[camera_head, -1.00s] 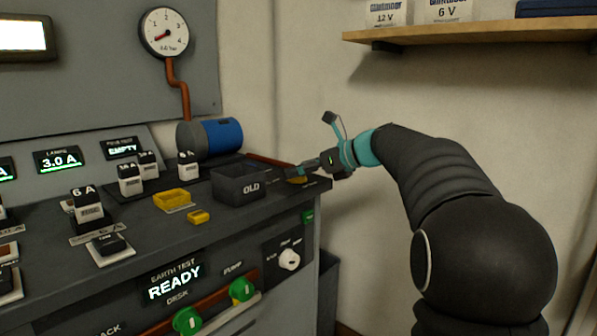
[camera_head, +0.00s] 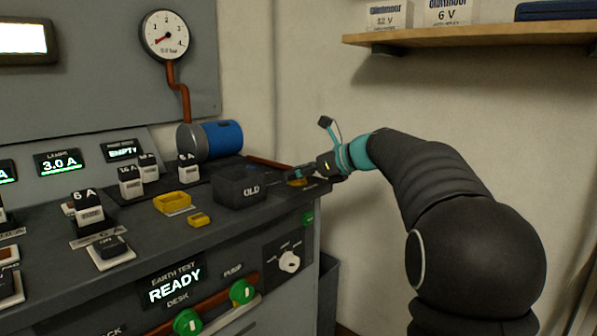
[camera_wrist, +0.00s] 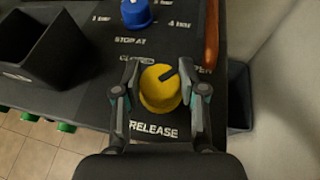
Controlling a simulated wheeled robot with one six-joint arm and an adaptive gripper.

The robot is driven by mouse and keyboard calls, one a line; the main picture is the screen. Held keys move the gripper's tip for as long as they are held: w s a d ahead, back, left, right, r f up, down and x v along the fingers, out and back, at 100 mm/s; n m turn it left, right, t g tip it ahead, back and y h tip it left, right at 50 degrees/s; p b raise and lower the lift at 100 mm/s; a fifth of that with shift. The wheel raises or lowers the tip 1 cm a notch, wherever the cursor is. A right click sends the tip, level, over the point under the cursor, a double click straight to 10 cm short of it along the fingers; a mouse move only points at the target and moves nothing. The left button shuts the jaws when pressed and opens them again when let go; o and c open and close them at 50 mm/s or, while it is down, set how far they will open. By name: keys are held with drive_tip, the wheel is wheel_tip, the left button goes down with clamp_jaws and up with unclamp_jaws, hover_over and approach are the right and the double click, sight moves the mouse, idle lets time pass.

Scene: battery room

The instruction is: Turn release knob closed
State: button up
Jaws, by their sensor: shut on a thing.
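The yellow release knob (camera_wrist: 160,88) sits on the dark bench top in the wrist view, with the word RELEASE printed below it. A dark pointer line on its top aims to the upper right, toward a partly hidden label ending at the right finger. My gripper (camera_wrist: 160,92) has one finger on each side of the knob and is shut on it. In the head view my gripper (camera_head: 300,174) reaches in from the right at the bench's far right corner, where only a sliver of the yellow knob (camera_head: 297,182) shows. The label left of the knob is partly covered by a finger.
A blue knob (camera_wrist: 136,12) with bar markings stands beyond the release knob. A dark bin marked OLD (camera_head: 240,188) stands left of my gripper. A copper pipe (camera_wrist: 211,35) runs along the right. A gauge (camera_head: 164,36) hangs on the wall panel and reads low.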

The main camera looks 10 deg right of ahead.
drive_tip(key=shift+r+g+p, duration=0.15)
drive_tip(key=shift+g+p, duration=0.15)
drive_tip(key=shift+p, duration=0.05)
drive_tip(key=n+g+y+p, duration=0.1)
drive_tip(key=n+g+p, duration=0.1)
drive_tip(key=shift+w+d+y+p, duration=0.1)
drive_tip(key=shift+y+p, duration=0.2)
drive_tip(key=n+g, duration=0.1)
drive_tip(key=n+g+y, duration=0.1)
drive_tip(key=shift+f+n+g, duration=0.2)
drive_tip(key=shift+n+g, duration=0.1)
drive_tip(key=shift+n, duration=0.1)
drive_tip(key=shift+n+g+y, duration=0.4)
drive_tip(key=shift+n+g, duration=1.3)
drive_tip(key=shift+g, duration=0.3)
drive_tip(key=shift+n+g, duration=0.3)
drive_tip(key=o, duration=1.2)
drive_tip(key=shift+c, duration=0.2)
drive_tip(key=shift+r+m+t, duration=0.1)
drive_tip(key=shift+m+t, duration=0.4)
